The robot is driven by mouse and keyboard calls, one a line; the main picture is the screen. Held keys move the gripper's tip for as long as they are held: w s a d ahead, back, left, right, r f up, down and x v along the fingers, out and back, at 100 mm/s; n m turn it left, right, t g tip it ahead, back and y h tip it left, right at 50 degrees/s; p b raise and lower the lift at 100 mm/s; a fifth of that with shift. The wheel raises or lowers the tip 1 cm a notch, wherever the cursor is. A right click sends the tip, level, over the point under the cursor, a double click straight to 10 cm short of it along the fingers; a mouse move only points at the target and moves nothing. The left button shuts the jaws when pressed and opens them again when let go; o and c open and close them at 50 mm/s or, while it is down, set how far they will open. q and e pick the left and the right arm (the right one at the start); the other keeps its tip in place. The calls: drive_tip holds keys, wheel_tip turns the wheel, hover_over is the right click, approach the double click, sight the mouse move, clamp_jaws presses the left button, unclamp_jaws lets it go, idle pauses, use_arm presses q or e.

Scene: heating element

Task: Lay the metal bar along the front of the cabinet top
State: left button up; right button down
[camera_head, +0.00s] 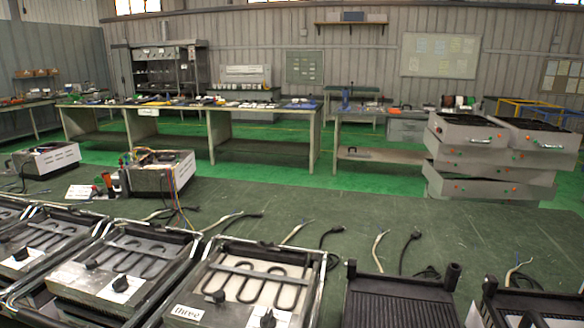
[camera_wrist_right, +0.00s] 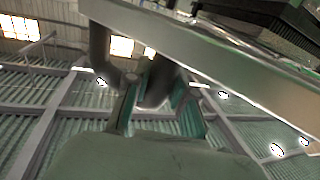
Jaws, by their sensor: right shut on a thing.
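In the right wrist view my right gripper (camera_wrist_right: 157,100) is shut, with its greenish-padded fingers around a dark, rounded, bar-like piece (camera_wrist_right: 152,82). I take this piece for the metal bar, but its full shape and ends are hidden. A long grey metal edge (camera_wrist_right: 220,50) runs diagonally just beyond the fingers; I cannot tell whether the gripper or piece touches it. In the head view grey cabinet-like units (camera_head: 490,160) stand stacked at the right; I cannot tell which top is the cabinet's. Neither gripper shows in the head view.
Several heating units with exposed coils (camera_head: 250,283) and a dark ribbed unit (camera_head: 400,302) line the near edge. Loose cables (camera_head: 405,245) lie behind them. The dark green surface (camera_head: 300,205) beyond is mostly bare. A long workbench (camera_head: 200,107) stands farther back.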

drive_tip(key=shift+s+a, duration=0.15)
idle(0.3)
drive_tip(key=w+d+r+m+g+h, duration=0.1)
drive_tip(key=w+d+m+g+h, duration=0.1)
drive_tip(key=d, duration=0.6)
drive_tip(key=w+d+r+m+g+h+b, duration=0.1)
drive_tip(key=w+d+r+m+g+h, duration=0.1)
drive_tip(key=w+d+m+h, duration=0.2)
drive_tip(key=w+d+r+m+g+h, duration=0.2)
drive_tip(key=w+d+h, duration=0.4)
drive_tip(key=d, duration=0.7)
drive_tip(key=shift+w+m+h, duration=0.25)
drive_tip(key=shift+m+h, duration=0.25)
drive_tip(key=shift+m, duration=0.2)
drive_tip(key=shift+a+f, duration=0.1)
